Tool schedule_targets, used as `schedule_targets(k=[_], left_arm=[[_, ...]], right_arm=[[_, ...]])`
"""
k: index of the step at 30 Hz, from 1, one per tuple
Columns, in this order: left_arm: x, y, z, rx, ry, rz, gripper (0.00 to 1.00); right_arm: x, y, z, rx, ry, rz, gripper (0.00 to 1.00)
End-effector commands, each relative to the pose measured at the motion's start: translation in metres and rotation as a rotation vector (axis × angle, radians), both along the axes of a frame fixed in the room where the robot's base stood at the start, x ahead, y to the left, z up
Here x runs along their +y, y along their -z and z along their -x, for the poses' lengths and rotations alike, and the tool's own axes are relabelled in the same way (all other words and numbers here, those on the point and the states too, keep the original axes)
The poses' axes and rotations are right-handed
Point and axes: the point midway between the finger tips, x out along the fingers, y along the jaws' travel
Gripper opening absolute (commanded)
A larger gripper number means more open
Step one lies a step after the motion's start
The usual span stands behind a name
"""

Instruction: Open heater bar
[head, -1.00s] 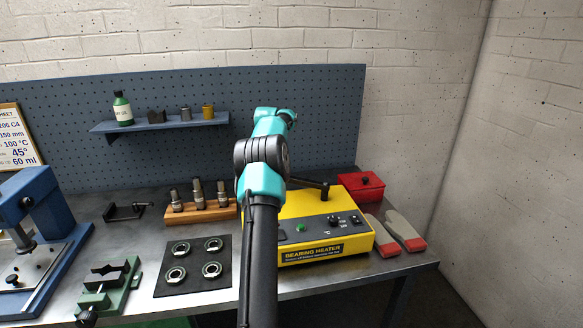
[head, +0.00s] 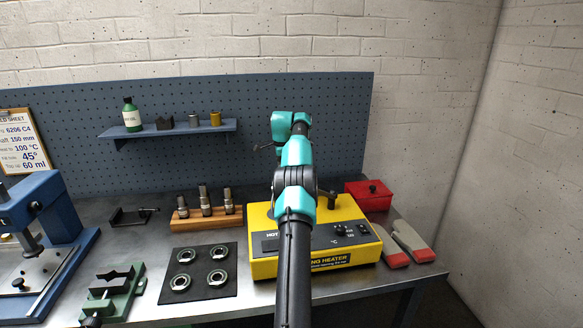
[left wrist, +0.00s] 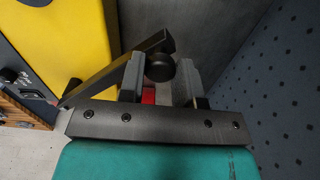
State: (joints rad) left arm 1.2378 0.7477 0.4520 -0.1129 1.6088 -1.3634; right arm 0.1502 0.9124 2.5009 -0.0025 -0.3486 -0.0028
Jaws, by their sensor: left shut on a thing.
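The yellow bearing heater (head: 365,238) stands on the bench in the head view, with my left arm in front of part of it. Its dark bar post (head: 331,200) rises at the back right. In the left wrist view the dark heater bar (left wrist: 115,75) slants from near the yellow top out past the heater's edge. My left gripper (left wrist: 160,82) is shut on the bar's round black knob (left wrist: 159,67), near the bar's outer end. In the head view the gripper's fingers and most of the bar are hidden behind my arm. My right gripper is not in view.
A red box (head: 366,197) and gloves (head: 412,240) lie right of the heater. A wooden rack (head: 190,216) and a dark mat with bearings (head: 198,255) are to its left. The blue pegboard (head: 345,130) stands close behind.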

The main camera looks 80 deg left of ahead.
Motion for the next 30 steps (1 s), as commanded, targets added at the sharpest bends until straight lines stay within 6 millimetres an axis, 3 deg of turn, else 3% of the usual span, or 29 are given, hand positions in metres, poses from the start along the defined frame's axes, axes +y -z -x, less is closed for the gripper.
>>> schedule_targets(k=[15,16,24,30], left_arm=[[0.0021,0.0005,0.0052,-0.002,0.002,0.002,0.0],[0.0021,0.0005,0.0052,-0.002,0.002,0.002,0.32],[0.0023,0.0003,0.0057,-0.001,0.001,0.001,0.57],[0.0023,0.0002,0.0058,-0.001,0.001,0.001,0.57]], right_arm=[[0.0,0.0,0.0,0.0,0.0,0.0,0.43],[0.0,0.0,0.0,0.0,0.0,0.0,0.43],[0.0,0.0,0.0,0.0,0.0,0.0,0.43],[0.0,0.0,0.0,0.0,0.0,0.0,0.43]])
